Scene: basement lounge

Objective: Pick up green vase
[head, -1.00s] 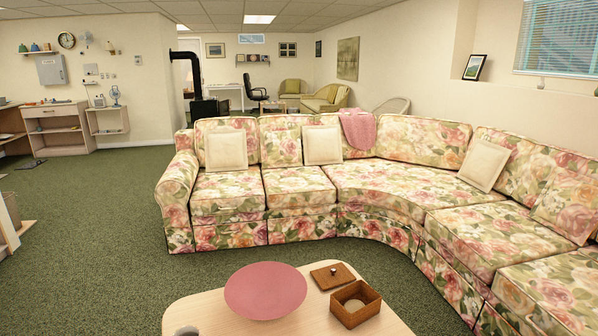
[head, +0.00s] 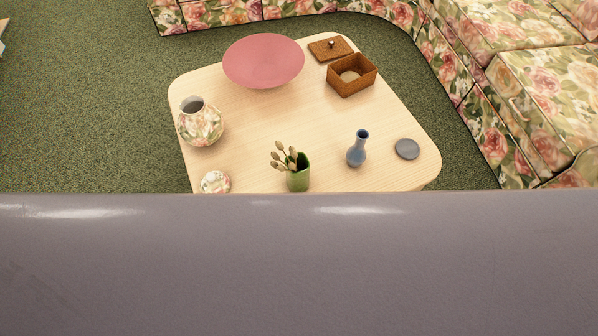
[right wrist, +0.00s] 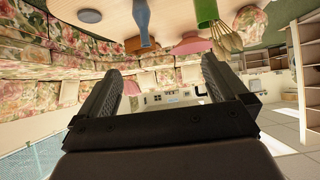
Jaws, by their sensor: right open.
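The green vase (head: 298,180) stands upright on the near part of the light wooden table (head: 250,125), with several tan buds leaning out to its left. In the right wrist view, which looks upside down, the green vase (right wrist: 207,12) is at the top, right of the middle, with the buds pointing down beside it. My right gripper (right wrist: 163,85) is open, with nothing between its fingers. The vase is apart from it, beyond the right finger. My left gripper is not in view.
A blue vase (head: 357,150) and a grey disc (head: 407,149) stand right of the green vase. A floral jar (head: 200,124) and its small floral lid (head: 215,182) are left. A pink bowl (head: 264,60) and wooden box (head: 351,75) are farther back. The table's middle is clear.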

